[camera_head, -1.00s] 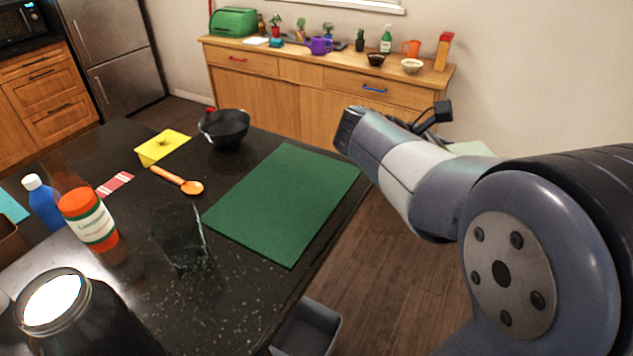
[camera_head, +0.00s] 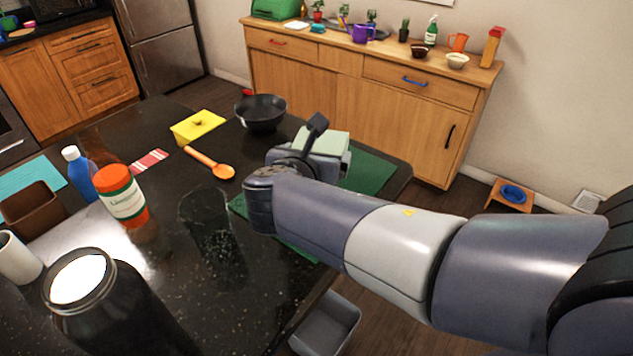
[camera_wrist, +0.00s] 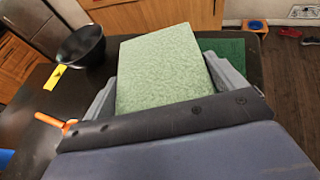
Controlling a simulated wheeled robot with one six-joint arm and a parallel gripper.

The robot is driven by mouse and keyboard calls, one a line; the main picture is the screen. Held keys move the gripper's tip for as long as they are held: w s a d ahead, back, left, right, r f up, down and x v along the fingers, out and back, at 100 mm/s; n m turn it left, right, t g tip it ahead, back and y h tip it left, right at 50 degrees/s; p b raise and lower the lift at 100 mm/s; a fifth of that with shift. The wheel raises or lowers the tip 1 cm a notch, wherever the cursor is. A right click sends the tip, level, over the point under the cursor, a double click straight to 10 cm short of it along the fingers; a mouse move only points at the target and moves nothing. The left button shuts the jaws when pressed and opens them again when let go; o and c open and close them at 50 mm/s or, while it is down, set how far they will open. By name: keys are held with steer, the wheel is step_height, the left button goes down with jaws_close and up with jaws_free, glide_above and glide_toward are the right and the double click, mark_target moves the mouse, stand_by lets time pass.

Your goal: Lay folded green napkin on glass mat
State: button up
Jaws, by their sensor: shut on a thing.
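The folded pale green napkin (camera_head: 322,140) is held in my gripper (camera_head: 312,158), above the dark green mat. In the wrist view the napkin (camera_wrist: 160,65) sits as a flat, thick block between the two fingers of my gripper (camera_wrist: 165,82). The dark green mat (camera_head: 370,172) lies flat on the black counter; it is the only mat I see under the arm. My arm and gripper hide much of it. Its far right part also shows in the wrist view (camera_wrist: 226,48), beyond the napkin.
A black bowl (camera_head: 261,114) stands behind the gripper. An orange spoon (camera_head: 210,163), a clear glass (camera_head: 210,222) and an orange-lidded jar (camera_head: 122,196) are to the left. A large dark jar (camera_head: 105,305) is in front. The counter's right edge runs close beside the mat.

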steer(key=shift+f+b, duration=0.4)
steer(key=shift+f, duration=2.75)
steer(key=shift+f, duration=0.15)
steer(key=o, duration=0.8)
steer(key=shift+c, duration=0.2)
steer(key=shift+r, duration=0.3)
steer(key=v, duration=1.2)
steer(key=shift+f, duration=0.2)
